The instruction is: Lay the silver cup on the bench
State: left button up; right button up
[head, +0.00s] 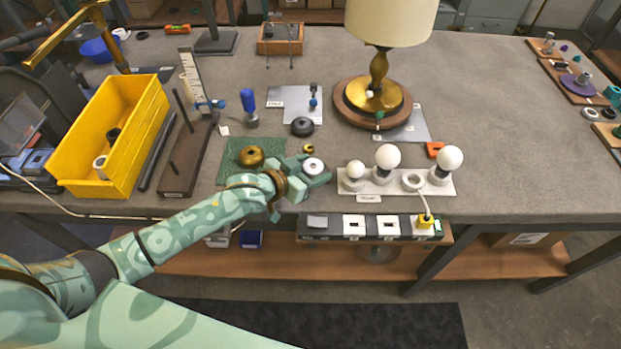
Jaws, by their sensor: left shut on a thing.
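The silver cup (313,164) is a small, round, pale metal piece with a dark centre. It is between the fingers of my left gripper (314,171), which is shut on it over the front part of the bench (480,110). The fingers hide part of the cup's side, and I cannot tell whether its underside touches the bench. My right gripper is not in view.
A green mat (233,150) with a brass cup (251,156) lies left of the gripper. A bulb rack (400,186) stands close on the right, and a lamp (375,96) behind. A black cup (302,126) and a brass ring (308,149) sit just behind the gripper.

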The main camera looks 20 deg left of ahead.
pick_arm(q)
jog(key=f, duration=0.1)
jog(key=f+b, duration=0.1)
jog(key=f, duration=0.2)
jog(key=shift+w+a+b, duration=0.15)
jog(key=shift+w+b, duration=0.15)
jog(key=shift+b, duration=0.05)
jog(key=shift+r, duration=0.1)
jog(key=o, duration=0.6)
jog(key=shift+c, duration=0.2)
jog(key=o, duration=0.4)
